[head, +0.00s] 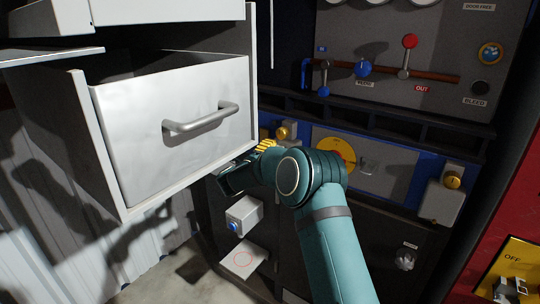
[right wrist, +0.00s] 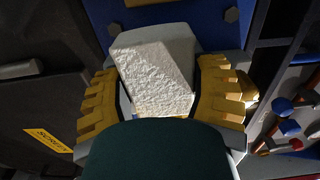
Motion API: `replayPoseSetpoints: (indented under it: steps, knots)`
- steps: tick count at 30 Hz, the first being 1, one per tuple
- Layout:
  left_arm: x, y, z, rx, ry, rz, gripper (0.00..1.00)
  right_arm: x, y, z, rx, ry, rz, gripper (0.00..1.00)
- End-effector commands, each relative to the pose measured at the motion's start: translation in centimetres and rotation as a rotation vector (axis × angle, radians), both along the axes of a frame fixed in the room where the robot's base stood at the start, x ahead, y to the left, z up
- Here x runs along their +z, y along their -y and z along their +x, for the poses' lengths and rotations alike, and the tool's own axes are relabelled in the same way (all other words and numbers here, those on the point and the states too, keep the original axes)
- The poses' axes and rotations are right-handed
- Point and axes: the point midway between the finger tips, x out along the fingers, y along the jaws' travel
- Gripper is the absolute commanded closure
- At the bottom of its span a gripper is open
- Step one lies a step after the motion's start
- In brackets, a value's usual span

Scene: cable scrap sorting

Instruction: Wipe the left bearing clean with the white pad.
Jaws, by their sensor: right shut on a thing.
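The white pad (right wrist: 155,78) is a rough-textured block between the two yellow ribbed fingers of my right gripper (right wrist: 160,92) in the right wrist view. My right gripper is shut on it. A light grey block, perhaps the left bearing, shows just behind the pad; I cannot tell if they touch. In the head view my right gripper (head: 264,147) is beside the left bearing (head: 287,130), a grey block with a yellow cap, partly hidden by my wrist. The pad is hidden there. My left gripper is not in view.
A drawer (head: 175,125) with a bar handle juts out at the left, close to my right gripper. A similar yellow-capped bearing (head: 438,202) sits at the right. A yellow disc (head: 334,154) lies between them. Levers with red and blue knobs (head: 410,42) stick out above.

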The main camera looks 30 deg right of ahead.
Motion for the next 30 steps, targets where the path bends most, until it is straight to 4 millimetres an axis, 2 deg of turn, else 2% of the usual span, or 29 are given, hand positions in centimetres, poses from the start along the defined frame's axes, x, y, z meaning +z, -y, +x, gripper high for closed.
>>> replayPoseSetpoints:
  steps: [9,20,30]
  knots:
    - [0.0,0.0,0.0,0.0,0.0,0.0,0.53,0.1,0.9,-2.4,-0.002,0.0,-0.001,0.66]
    - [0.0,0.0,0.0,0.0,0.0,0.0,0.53,0.1,1.5,-3.8,-0.002,0.0,-0.001,0.66]
    - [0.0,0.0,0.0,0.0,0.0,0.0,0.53,0.1,2.7,-6.1,-0.002,0.0,-0.001,0.66]
